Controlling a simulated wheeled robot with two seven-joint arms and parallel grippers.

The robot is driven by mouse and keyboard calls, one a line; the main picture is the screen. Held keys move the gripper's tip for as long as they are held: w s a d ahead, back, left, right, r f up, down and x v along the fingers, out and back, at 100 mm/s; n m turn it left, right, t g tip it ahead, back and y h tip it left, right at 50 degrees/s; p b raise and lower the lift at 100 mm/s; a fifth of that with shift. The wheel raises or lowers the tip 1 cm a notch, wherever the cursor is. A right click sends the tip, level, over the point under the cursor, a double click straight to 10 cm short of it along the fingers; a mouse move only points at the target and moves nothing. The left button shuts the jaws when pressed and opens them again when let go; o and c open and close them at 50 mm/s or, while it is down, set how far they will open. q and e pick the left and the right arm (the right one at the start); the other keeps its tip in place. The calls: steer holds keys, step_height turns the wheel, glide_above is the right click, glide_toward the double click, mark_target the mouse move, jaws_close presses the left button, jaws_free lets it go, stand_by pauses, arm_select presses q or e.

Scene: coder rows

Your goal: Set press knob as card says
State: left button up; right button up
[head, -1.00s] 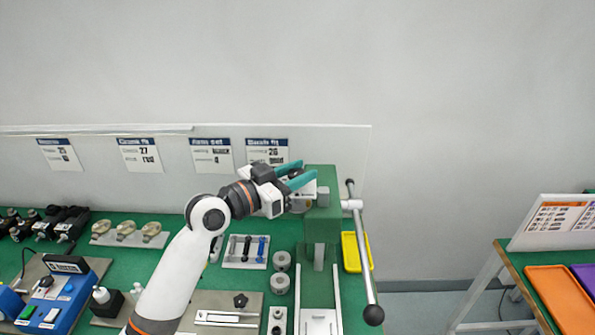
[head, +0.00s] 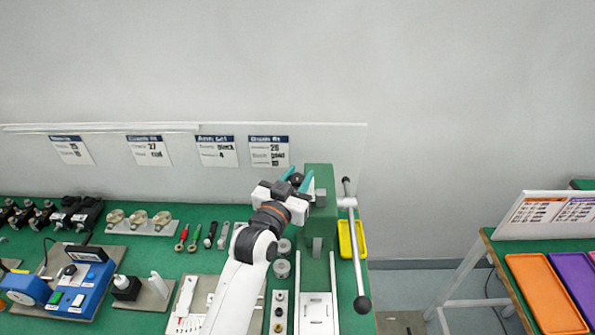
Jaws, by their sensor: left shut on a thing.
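The green press (head: 319,215) stands at the back right of the bench, with its long silver lever (head: 357,250) on its right side. The dark press knob (head: 296,179) is at the press's upper left, mostly hidden by my gripper. My left gripper (head: 297,181) has its teal fingers on either side of the knob and is shut on it. The knob's setting cannot be read. The rightmost card (head: 268,152) hangs on the back panel left of the press; its small print is too blurred to read surely. My right gripper is not in view.
Three other cards hang further left on the panel. A yellow tray (head: 346,238) sits behind the lever. Round grey parts (head: 281,268) stand close to my arm. A blue device (head: 80,288) is at the left. Another table with an orange tray (head: 545,291) stands at the right.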

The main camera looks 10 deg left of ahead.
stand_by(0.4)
arm_select(q)
steer(key=o, duration=0.9)
steer(key=shift+o, duration=0.2)
steer(key=s+a+b, duration=0.2)
steer(key=s+b, duration=0.1)
steer(key=s, duration=0.9)
